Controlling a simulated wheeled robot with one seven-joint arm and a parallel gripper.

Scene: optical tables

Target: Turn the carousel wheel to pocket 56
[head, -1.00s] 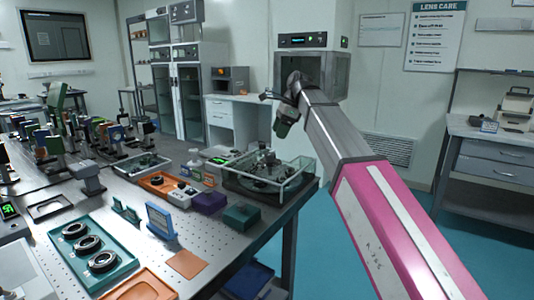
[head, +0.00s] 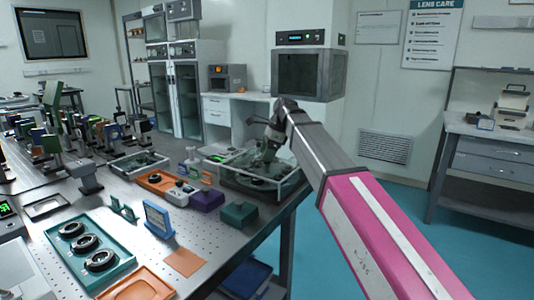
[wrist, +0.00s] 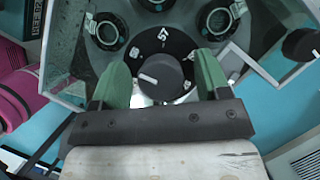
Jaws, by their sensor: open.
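In the head view the wheel lies in a clear-walled box (head: 240,187) at the table's right edge, mostly hidden. My gripper (wrist: 160,82) is open, its two green fingers on either side of the knob, with gaps showing. In the head view my gripper (head: 268,150) is low over the box.
A dark green block (head: 240,214) and a purple block (head: 207,200) stand just in front of the box. A teal tray (head: 90,250) with several rings lies at the front left. The box walls stand close around my gripper. Blue floor is free at the right.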

